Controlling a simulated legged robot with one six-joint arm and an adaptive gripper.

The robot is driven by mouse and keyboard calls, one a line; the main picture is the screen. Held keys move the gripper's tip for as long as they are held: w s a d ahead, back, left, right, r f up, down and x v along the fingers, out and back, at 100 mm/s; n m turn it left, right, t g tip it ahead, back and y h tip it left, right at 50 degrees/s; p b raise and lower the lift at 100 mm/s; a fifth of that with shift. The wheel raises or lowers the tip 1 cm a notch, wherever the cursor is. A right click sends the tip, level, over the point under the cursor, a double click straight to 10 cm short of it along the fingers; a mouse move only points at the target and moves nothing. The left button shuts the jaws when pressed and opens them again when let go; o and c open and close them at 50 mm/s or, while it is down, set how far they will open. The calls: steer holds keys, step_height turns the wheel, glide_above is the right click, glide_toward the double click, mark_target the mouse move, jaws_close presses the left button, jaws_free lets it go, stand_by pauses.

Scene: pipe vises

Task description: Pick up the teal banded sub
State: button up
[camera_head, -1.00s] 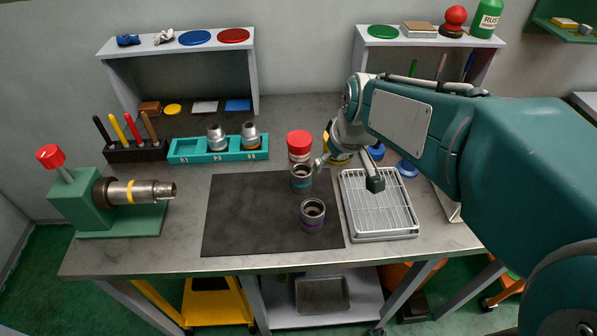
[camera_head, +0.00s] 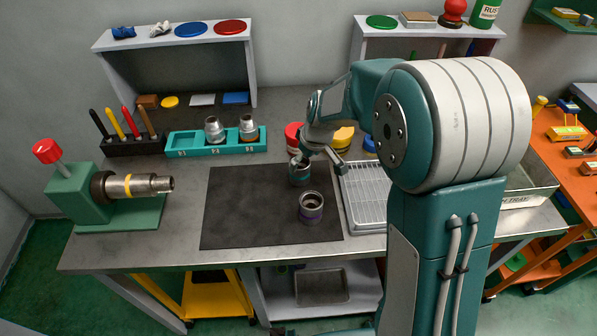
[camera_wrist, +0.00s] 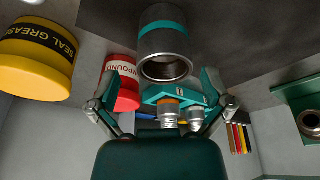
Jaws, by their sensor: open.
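The teal banded sub (camera_head: 300,174) is a short grey metal cylinder with a teal band. It stands upright at the back right of the dark mat (camera_head: 240,215). My gripper (camera_head: 318,160) is just above and behind it, partly hiding its top. In the wrist view, which looks upside down, the sub (camera_wrist: 165,42) shows its open threaded mouth ahead of and between my two spread fingers (camera_wrist: 163,86). My gripper is open and empty; I cannot tell whether a finger touches the sub.
A purple banded sub (camera_head: 311,207) stands in front on the mat. A wire tray (camera_head: 362,200) lies to the right. A red tub (camera_head: 293,135) and yellow tub (camera_head: 343,137) stand behind. A teal rack (camera_head: 184,143) holds fittings; a green vise (camera_head: 72,195) grips a pipe at left.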

steer(key=shift+w+f, duration=0.15)
steer(key=shift+f, duration=0.5)
steer(key=x, duration=0.2)
steer(key=a+x, duration=0.1)
steer(key=x, duration=0.1)
steer(key=shift+w+f, duration=0.1)
steer(key=shift+f, duration=0.05)
steer(key=shift+d, duration=0.15)
steer(key=c, duration=1)
steer(key=shift+c, duration=0.2)
